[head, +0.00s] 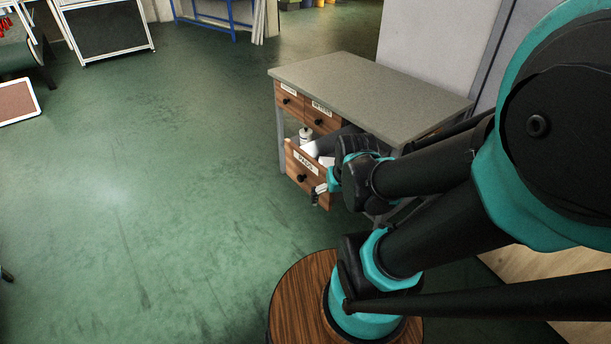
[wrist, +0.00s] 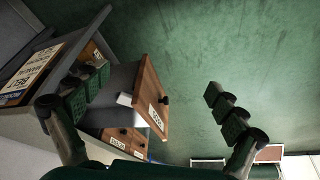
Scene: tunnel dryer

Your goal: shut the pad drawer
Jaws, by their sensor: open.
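The pad drawer (head: 306,175), a wooden front with a white "PADS" label and a dark round knob, is pulled out of the grey-topped cabinet (head: 350,90), low on its front. A white bottle and other pale things show in or behind it, partly hidden by my arm. In the wrist view the drawer front (wrist: 152,90) stands out from the cabinet, with its knob towards the right. My gripper (head: 322,190) is at the drawer's right side in the head view. Its fingers (wrist: 155,85) are spread wide with the drawer front between them in the picture; contact cannot be told.
Two labelled upper drawers, left (head: 289,101) and right (head: 321,119), look shut. A round wooden surface (head: 300,305) lies at the bottom, under my arm. The green floor (head: 150,200) left of the cabinet is clear. A blue frame (head: 235,20) stands at the back.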

